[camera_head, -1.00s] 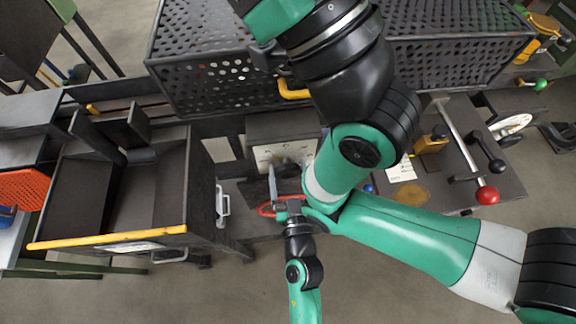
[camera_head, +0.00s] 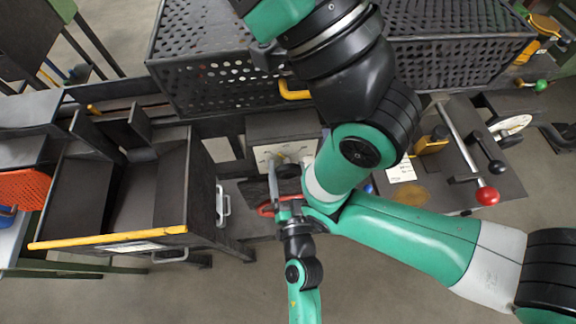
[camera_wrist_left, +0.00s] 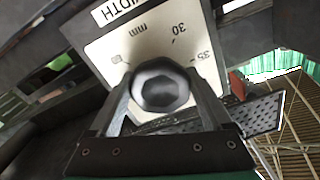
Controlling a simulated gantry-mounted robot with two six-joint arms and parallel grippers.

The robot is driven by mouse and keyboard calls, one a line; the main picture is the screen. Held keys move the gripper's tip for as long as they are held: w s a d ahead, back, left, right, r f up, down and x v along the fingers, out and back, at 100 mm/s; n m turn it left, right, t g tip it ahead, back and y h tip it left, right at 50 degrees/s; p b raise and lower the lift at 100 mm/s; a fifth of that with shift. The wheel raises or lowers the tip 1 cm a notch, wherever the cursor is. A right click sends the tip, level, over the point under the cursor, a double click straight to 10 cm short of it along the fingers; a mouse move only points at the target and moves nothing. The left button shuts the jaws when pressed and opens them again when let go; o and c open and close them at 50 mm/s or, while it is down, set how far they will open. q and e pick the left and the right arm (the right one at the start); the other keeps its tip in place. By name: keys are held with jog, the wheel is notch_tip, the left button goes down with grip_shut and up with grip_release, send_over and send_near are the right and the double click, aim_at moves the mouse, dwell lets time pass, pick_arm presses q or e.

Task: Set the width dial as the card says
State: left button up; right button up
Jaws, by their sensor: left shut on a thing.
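The width dial's dark faceted knob (camera_wrist_left: 160,86) fills the middle of the left wrist view, between my left gripper's (camera_wrist_left: 163,98) two fingers, which are shut on it. The white dial plate (camera_wrist_left: 188,38) behind it reads WIDTH, mm, 30 and 35; a further mark at left is too unclear to read. No pointer is clear there. In the head view my left gripper (camera_head: 284,182) reaches up to the dial plate (camera_head: 265,153), where a small yellow spot shows beside the fingers. The white card (camera_head: 401,171) lies to the right; its writing is too small to read. My right gripper is not seen.
A dark open box (camera_head: 185,200) with a yellow front edge stands at left. A perforated guard (camera_head: 215,75) with a yellow handle (camera_head: 294,93) is behind. A red-knobbed lever (camera_head: 487,196) stands at right. A red ring (camera_head: 266,209) lies close beside the left gripper.

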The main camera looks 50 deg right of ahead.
pick_arm(q)
jog(key=m, duration=0.4)
jog(key=shift+m, duration=0.4)
dwell(0.4)
jog(key=o, duration=1.2)
jog(key=shift+c, duration=0.2)
jog(key=p+v, duration=0.1)
jog(key=v, duration=1)
jog(key=shift+s+a, duration=0.2)
jog(key=shift+a, duration=0.05)
jog(key=shift+w+r, duration=0.1)
